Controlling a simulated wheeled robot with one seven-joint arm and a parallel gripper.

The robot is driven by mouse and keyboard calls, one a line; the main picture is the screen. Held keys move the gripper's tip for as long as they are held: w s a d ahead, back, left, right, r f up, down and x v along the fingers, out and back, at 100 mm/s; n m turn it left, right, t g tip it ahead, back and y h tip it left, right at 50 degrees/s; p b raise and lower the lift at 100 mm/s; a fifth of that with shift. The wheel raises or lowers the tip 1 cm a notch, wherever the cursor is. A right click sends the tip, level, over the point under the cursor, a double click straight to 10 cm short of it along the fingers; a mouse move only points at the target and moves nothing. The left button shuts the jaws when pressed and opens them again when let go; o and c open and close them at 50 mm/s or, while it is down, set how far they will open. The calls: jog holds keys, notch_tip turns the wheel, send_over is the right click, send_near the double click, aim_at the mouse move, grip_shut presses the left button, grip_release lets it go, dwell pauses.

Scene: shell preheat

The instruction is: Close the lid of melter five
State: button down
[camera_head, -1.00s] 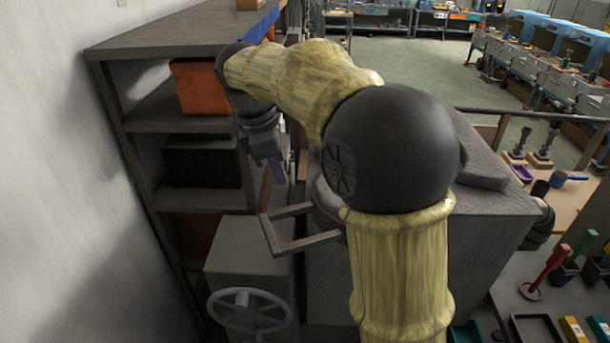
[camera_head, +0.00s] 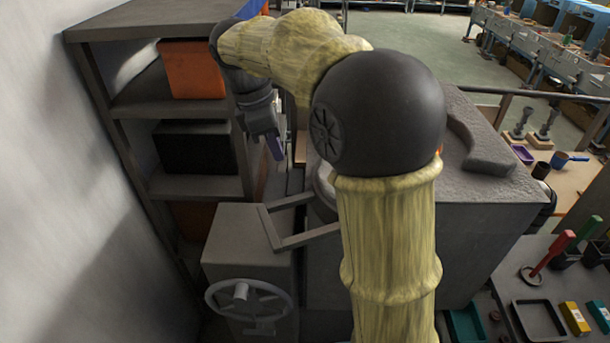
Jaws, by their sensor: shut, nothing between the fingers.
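A large grey block-shaped unit (camera_head: 480,220), which looks like the melter, stands in the middle, partly hidden behind my arm. A thick, curved grey slab (camera_head: 477,143) lies on its top at the right; I cannot tell whether it is the lid. A rounded grey rim (camera_head: 324,186) shows at its left side, with a U-shaped bar (camera_head: 285,241) sticking out to the left. A small orange glow shows beside my elbow. No number is readable. My gripper (camera_head: 275,150) points down, shut and empty, above and left of the rim, apart from the bar.
A dark shelf unit (camera_head: 160,107) with an orange bin (camera_head: 191,70) and a black box (camera_head: 194,147) stands close on the left. A grey box with a handwheel (camera_head: 249,299) stands in front. A side table (camera_head: 500,262) with trays and tools is at the right.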

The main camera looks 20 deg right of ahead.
jog(key=d+f+p, duration=0.3)
jog(key=d+f, duration=0.2)
jog(key=f, duration=0.3)
jog(key=shift+s+d+f, duration=0.25)
jog(key=shift+s+d, duration=0.05)
jog(key=shift+d, duration=0.05)
jog(key=shift+s+d, duration=0.1)
